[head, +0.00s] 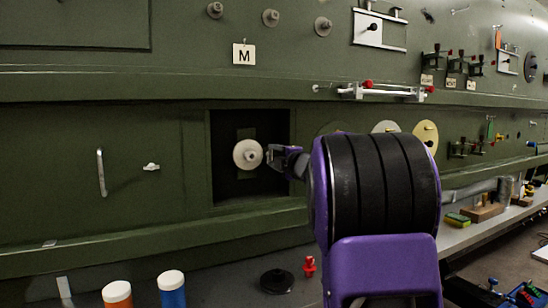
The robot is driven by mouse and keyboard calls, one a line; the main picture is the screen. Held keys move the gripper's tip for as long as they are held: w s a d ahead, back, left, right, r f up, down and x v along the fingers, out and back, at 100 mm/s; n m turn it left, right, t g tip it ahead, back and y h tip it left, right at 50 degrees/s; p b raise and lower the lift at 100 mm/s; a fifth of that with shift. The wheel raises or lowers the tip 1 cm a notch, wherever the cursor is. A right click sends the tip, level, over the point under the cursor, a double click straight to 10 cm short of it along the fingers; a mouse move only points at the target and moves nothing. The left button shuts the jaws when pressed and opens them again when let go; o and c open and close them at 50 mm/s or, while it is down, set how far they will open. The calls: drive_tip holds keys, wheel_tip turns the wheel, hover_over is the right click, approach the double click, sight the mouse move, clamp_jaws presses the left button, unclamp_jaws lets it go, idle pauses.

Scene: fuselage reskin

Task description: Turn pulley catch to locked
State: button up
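A pale round pulley-like disc (247,155) with a raised hub sits in a dark square recess (224,185) in the green wall. My gripper (272,155) is inside the recess opening, just right of the disc, its fingers pointing toward the hub. The fingers are small and partly dark, so I cannot tell whether they touch the hub or how wide they are apart. A small pale turn catch (151,167) is on the panel left of the recess, lying about level. No label shows which part is the pulley catch. My purple and black arm hides the wall right of the recess.
A vertical handle (101,172) is on the panel at left. A tag marked M (244,54) is above the recess. On the bench below are an orange cylinder (117,295), a blue cylinder (172,290), a black round part (277,281) and a red knob (309,266).

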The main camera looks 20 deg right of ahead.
clamp_jaws()
drive_tip(key=shift+r+m+p, duration=0.1)
drive_tip(key=shift+m+p, duration=0.2)
drive_tip(key=shift+p, duration=0.1)
drive_tip(key=shift+m+p, duration=5)
drive_tip(key=shift+m, duration=3.6)
